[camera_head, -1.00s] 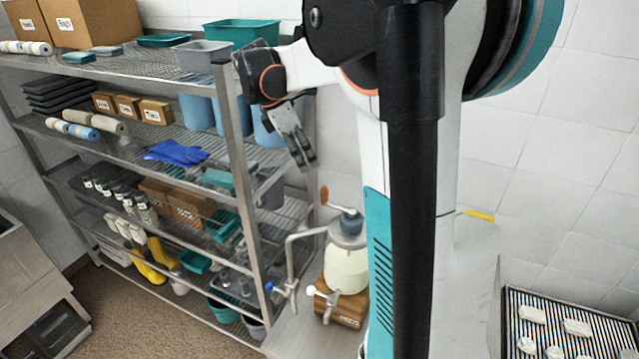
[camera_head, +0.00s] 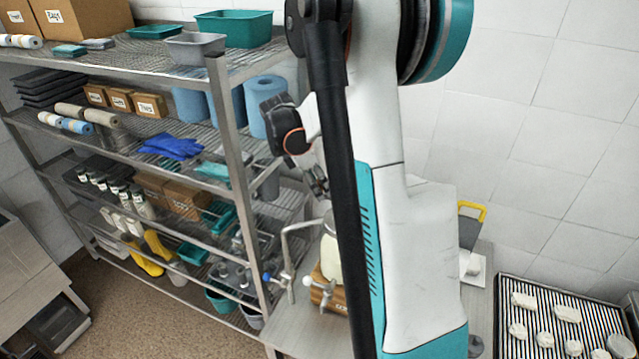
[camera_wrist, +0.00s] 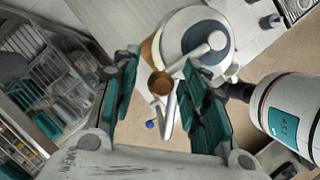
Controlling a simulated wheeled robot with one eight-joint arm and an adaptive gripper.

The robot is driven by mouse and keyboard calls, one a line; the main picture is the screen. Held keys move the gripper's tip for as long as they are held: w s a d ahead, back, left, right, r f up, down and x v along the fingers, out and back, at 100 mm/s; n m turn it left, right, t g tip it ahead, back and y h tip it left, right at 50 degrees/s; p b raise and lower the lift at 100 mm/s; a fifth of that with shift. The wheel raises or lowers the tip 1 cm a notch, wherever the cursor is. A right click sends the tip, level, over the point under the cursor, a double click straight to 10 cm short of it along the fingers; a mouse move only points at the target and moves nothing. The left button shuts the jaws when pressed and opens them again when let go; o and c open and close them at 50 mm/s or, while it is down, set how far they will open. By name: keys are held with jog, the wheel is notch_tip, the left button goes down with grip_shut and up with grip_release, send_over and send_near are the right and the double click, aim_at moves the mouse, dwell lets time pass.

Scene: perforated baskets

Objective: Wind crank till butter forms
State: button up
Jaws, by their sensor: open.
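The butter churn is a pale glass jar (camera_head: 330,258) on a wooden base (camera_head: 322,292), partly hidden behind my arm in the head view. In the wrist view, its round lid (camera_wrist: 185,30) shows from above with a grey crank arm (camera_wrist: 196,51). A brown wooden crank knob (camera_wrist: 160,83) sits at the crank's end. My gripper (camera_wrist: 163,98) is open, with one teal-padded finger on each side of the knob in the picture. I cannot tell whether the knob is at fingertip depth. In the head view, my gripper (camera_head: 318,182) is just above the churn, partly hidden.
A metal shelf rack (camera_head: 228,150) with bins, boxes and gloves stands close on the left. A bent metal tap pipe (camera_head: 287,245) rises beside the churn. A striped tray (camera_head: 510,330) with white pieces is at the right. A yellow-handled item (camera_head: 472,208) lies behind my arm.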

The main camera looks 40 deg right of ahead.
grip_shut()
jog(key=shift+a, duration=0.1)
